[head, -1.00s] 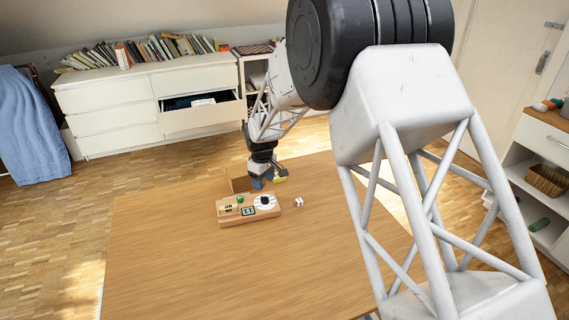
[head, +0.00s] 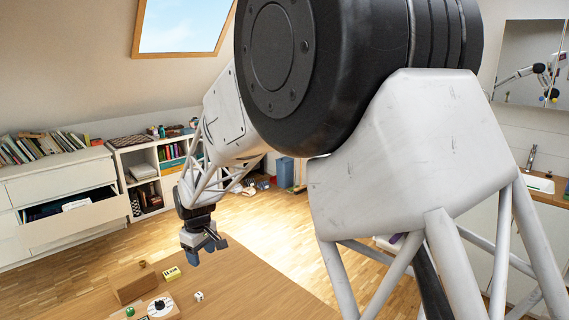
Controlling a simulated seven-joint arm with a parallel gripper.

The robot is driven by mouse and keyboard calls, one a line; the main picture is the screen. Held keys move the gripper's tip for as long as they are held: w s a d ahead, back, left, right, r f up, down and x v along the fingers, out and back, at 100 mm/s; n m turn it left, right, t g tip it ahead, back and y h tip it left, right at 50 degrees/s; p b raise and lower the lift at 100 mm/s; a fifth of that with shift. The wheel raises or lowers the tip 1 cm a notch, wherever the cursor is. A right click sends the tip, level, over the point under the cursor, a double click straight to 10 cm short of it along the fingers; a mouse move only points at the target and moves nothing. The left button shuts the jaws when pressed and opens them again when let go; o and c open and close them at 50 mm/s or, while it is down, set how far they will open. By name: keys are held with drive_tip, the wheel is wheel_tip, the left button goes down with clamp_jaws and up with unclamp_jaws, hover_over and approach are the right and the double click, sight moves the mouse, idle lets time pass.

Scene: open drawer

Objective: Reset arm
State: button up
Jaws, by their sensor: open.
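My gripper (head: 204,250) hangs at the end of my arm above the far part of the wooden table (head: 245,285). It is open, and I see nothing between its fingers. Its blue fingertips are small in this view. Below and to its left on the table are a wooden box (head: 132,281), a small yellow block with dark marks (head: 172,273) and a white die (head: 199,296). The gripper is apart from all of them.
A wooden board with a dial (head: 160,306) is cut off at the lower edge. A white dresser (head: 60,186) with an open drawer (head: 75,216) stands at the left. A shelf (head: 140,172) is behind. The table right of the die looks clear.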

drive_tip(key=s+d+r+m, duration=0.2)
drive_tip(key=s+d+r, duration=0.25)
drive_tip(key=d, duration=0.45)
drive_tip(key=s+d+r+m+t, duration=0.15)
drive_tip(key=s+d+r, duration=0.3)
drive_tip(key=d, duration=0.45)
drive_tip(key=s+d+r+m+g, duration=0.1)
drive_tip(key=s+d+r+m, duration=0.3)
drive_tip(key=d, duration=0.5)
drive_tip(key=s+d+m, duration=0.2)
drive_tip(key=s+d, duration=0.5)
drive_tip(key=s, duration=0.4)
drive_tip(key=s+d+m+t, duration=0.1)
drive_tip(key=s+d+m, duration=0.2)
drive_tip(key=s+d, duration=0.5)
drive_tip(key=s, duration=0.4)
drive_tip(key=shift+s+d, duration=0.2)
drive_tip(key=shift+s, duration=0.1)
drive_tip(key=shift+t, duration=0.25)
